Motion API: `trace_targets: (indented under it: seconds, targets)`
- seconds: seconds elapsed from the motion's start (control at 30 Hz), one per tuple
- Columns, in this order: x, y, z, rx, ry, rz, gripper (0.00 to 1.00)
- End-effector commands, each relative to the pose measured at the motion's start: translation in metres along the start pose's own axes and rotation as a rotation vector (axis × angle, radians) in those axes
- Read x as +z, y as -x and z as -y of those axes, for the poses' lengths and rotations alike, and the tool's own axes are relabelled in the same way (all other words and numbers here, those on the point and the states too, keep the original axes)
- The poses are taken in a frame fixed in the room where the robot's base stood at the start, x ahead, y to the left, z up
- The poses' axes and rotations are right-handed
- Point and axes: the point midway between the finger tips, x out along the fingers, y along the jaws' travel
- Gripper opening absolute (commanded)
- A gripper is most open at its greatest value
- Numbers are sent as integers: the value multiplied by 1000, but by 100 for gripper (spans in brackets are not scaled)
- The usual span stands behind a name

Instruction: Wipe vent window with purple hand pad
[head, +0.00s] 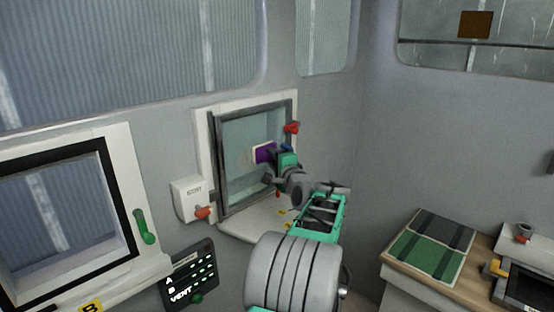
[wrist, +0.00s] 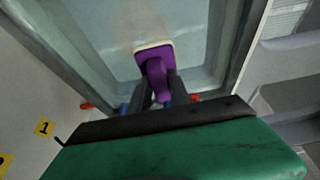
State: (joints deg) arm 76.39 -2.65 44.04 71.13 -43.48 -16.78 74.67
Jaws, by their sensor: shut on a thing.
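The vent window (head: 240,135) is a glass pane in a dark grey frame, set in a white surround at the middle of the head view. Its glass (wrist: 103,35) fills the upper part of the wrist view. The purple hand pad (head: 265,153) has a pale face turned to the glass. In the wrist view the pad (wrist: 155,62) is at or very near the pane; I cannot tell whether it touches. My gripper (head: 281,172) is shut on the pad's purple grip, and its fingers (wrist: 156,92) show on both sides of it.
Red latches (head: 292,127) sit on the frame's right side, and a white box with a red lever (head: 190,200) is left of it. A second window with a green handle (head: 146,227) is at left. A dark panel marked VENT (head: 190,275) hangs below. A counter with a green mat (head: 428,250) stands right.

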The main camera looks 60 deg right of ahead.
Motion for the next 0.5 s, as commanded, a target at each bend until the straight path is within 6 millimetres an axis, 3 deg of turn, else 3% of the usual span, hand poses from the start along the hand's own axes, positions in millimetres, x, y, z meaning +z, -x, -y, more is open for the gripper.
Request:
trace_targets:
  seconds: [0.1, 0.5]
  targets:
    - [14, 5, -1, -2, 0, 6, 0]
    - [38, 17, -1, -2, 0, 4, 0]
